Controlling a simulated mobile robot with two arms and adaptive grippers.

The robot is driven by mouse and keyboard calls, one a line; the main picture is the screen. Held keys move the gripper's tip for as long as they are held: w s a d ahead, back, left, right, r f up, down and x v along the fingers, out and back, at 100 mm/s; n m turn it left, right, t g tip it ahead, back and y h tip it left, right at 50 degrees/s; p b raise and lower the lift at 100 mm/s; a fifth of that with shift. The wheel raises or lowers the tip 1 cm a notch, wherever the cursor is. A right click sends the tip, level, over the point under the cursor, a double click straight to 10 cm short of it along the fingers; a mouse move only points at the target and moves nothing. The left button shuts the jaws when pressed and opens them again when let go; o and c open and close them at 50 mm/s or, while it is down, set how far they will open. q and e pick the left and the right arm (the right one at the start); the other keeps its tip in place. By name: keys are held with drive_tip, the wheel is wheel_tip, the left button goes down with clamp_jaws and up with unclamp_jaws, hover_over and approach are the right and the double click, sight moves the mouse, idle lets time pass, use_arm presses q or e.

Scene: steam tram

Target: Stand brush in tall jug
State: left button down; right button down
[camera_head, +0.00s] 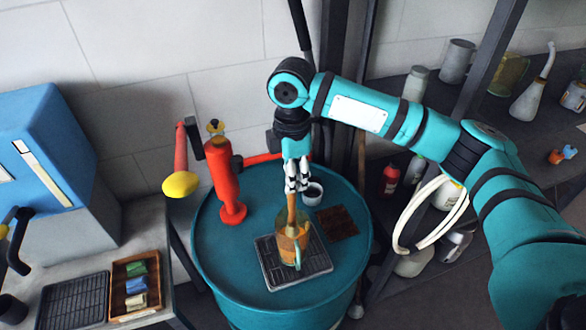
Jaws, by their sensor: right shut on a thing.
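My right gripper (297,180) is above the teal round drum top, fingers pointing down. It is shut on the brush (291,207), whose brown handle hangs almost upright below the fingertips. The tall jug (289,243) is amber and see-through, with a pale handle on its front right side. It stands upright on a dark slatted tray (270,272). The lower part of the brush overlaps the jug's mouth and appears to be inside it. I cannot tell whether the brush touches the bottom. My left gripper is not in view.
On the drum (217,261), a red corkscrew-like device (227,180) stands left, a small white cup (312,193) behind the jug, and a dark brown mat (337,223) to the right. Shelves with bottles stand right. A wooden tray (119,285) lies on the left bench.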

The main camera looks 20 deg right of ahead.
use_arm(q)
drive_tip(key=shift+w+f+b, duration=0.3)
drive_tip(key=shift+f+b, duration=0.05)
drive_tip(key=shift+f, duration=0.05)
use_arm(e)
drive_tip(key=shift+f, duration=2.15)
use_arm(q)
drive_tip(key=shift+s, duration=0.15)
use_arm(e)
drive_tip(key=c, duration=1.1)
unclamp_jaws()
drive_tip(key=r, duration=1.2)
drive_tip(key=shift+w, duration=0.2)
